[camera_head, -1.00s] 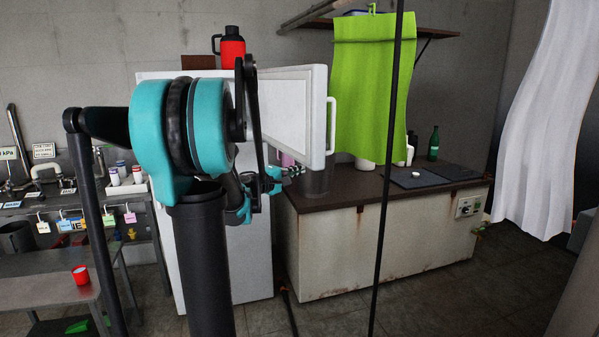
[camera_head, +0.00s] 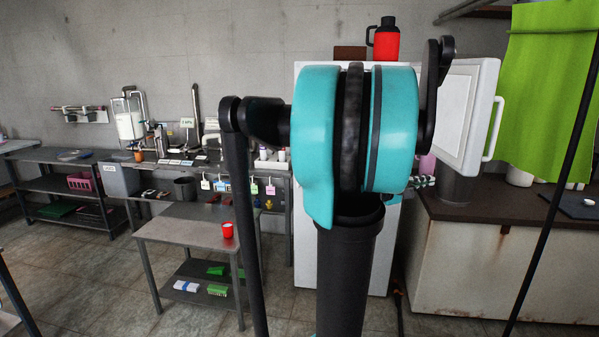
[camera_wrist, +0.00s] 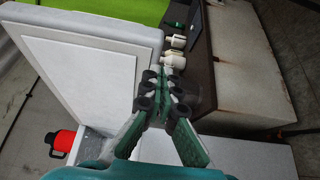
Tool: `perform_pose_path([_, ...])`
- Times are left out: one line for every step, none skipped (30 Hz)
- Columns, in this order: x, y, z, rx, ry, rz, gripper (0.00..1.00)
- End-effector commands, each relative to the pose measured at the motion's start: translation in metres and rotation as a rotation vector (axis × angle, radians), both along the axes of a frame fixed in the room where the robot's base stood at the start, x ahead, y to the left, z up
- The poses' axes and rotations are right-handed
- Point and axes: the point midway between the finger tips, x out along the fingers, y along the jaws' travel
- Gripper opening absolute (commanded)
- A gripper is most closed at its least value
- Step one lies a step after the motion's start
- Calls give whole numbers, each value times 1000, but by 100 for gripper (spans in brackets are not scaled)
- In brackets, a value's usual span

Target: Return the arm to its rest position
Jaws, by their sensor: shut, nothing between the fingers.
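My gripper shows in the wrist view (camera_wrist: 168,80) with its green-padded fingers drawn together, and nothing is between them. In the head view, the fingertips (camera_head: 422,182) just show beyond the right edge of my teal shoulder, and most of the gripper is hidden behind my arm. My arm is folded in front of the white cabinet. The cabinet's open door (camera_head: 466,118) stands just above the fingertips in the head view. In the wrist view the door (camera_wrist: 88,75) is left of the fingers; I cannot tell the gap.
A rusty-sided counter (camera_head: 470,270) with a dark top stands at the right, below a green cloth (camera_head: 545,90). A red flask (camera_head: 386,43) sits on the cabinet. A metal cart (camera_head: 185,228) holding a red cup (camera_head: 227,230) stands at the left. Open floor lies at the front left.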

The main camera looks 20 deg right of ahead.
Motion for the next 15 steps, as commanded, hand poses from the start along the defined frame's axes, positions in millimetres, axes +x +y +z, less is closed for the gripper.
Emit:
perform_pose_path([0,0,0,0,0,0,0])
perform_pose_path([0,0,0,1,-1,0,0])
perform_pose_path([1,2,-2,8,-5,3,0])
perform_pose_path([1,4,-5,17,-11,6,0])
perform_pose_path([2,7,-9,31,-20,11,0])
perform_pose_path([3,14,-17,59,-38,20,0])
perform_pose_path([5,21,-26,88,-55,29,0])
perform_pose_path([7,29,-36,124,-76,40,0])
perform_pose_path([10,42,-52,181,-106,56,0])
perform_pose_path([13,54,-66,230,-131,70,0])
perform_pose_path([15,68,-80,284,-156,86,0])
perform_pose_path([18,87,-100,360,-188,105,0])
perform_pose_path([21,102,-115,417,-210,119,0])
perform_pose_path([23,117,-129,474,-229,133,0])
perform_pose_path([25,137,-148,550,-252,150,0])
